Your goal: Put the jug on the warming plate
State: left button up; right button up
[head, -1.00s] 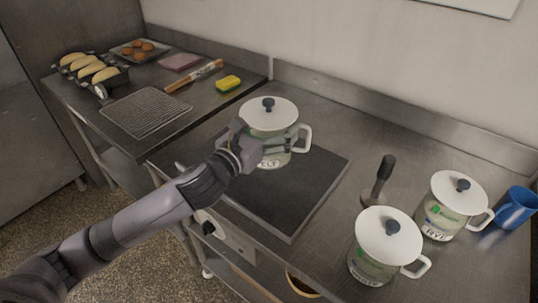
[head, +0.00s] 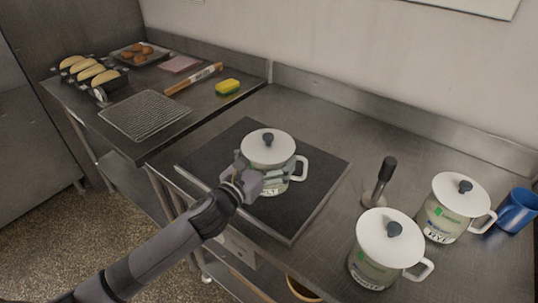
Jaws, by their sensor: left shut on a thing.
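The jug (head: 268,150) is clear, with a white lid, a dark knob, a white handle on its right and a label ending in "ELT". My left gripper (head: 256,179) is shut on its near left side. The jug is upright over the middle of the dark square warming plate (head: 306,204). I cannot tell whether its base touches the plate, as the gripper hides part of its lower body. My right gripper is not in view.
Two similar lidded jugs stand at the right, one in front (head: 382,272) and one labelled RYE (head: 443,222). A dark-handled tool (head: 384,178) and a blue cup (head: 516,211) are near them. A wire rack (head: 145,115) and a yellow sponge (head: 228,87) lie on the left counter.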

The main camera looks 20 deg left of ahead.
pick_arm(q)
jog(key=o, duration=1.6)
jog(key=shift+s, duration=0.25)
jog(key=b+v, duration=0.2)
jog(key=v, duration=0.8)
jog(key=shift+s, duration=0.1)
jog(key=shift+s+a+r+b, duration=0.1)
jog(key=shift+s+a+b, duration=0.2)
jog(key=shift+s, duration=0.35)
